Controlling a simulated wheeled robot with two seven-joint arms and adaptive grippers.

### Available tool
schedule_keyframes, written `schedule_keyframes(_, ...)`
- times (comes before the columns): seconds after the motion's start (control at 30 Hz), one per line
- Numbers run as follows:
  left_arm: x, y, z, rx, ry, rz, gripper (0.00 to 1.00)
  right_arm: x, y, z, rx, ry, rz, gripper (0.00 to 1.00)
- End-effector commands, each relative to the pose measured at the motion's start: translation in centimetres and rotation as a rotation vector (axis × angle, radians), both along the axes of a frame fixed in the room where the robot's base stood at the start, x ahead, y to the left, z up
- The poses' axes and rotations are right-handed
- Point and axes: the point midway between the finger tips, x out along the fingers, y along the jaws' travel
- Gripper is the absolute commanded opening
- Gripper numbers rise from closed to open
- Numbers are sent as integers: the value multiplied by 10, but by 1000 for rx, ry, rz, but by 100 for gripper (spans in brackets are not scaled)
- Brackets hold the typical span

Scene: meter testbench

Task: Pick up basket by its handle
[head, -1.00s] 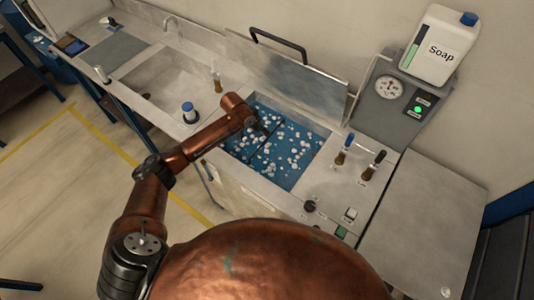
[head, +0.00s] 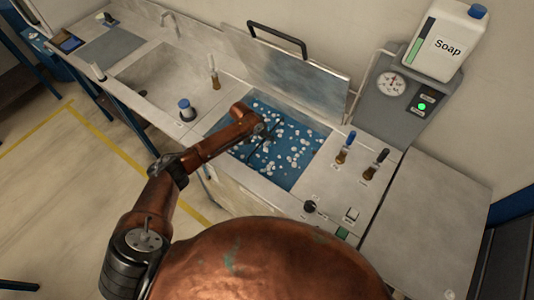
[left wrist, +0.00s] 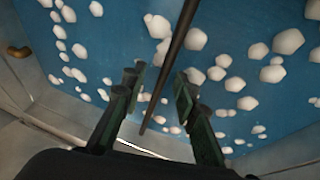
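The basket's handle appears as a thin dark bar (left wrist: 170,65) in the left wrist view. It runs between the fingers of my left gripper (left wrist: 160,82), which are spread apart with gaps visible beside the bar. In the head view, my left gripper (head: 268,130) is low over the blue, bubble-covered liquid in the tank (head: 295,165), and a dark thin line of the handle shows below it. The basket's body is hidden by the liquid and bubbles. My right gripper is not in view.
The tank's raised lid (head: 290,65) with a black handle stands behind it. A sink (head: 155,75) and a blue-capped bottle (head: 186,111) are to the left.

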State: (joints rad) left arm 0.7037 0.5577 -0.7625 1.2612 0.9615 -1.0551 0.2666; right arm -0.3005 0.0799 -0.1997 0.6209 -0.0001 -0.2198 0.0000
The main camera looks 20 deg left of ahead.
Motion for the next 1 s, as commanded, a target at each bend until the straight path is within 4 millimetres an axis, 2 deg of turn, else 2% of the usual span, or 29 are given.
schedule_keyframes(0.17,0,-1,0,0,0,-1,27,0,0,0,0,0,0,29)
schedule_keyframes(0.57,0,-1,0,0,1,-2,0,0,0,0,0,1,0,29)
schedule_keyframes(1.0,0,-1,1,1,0,-2,0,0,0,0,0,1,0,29)
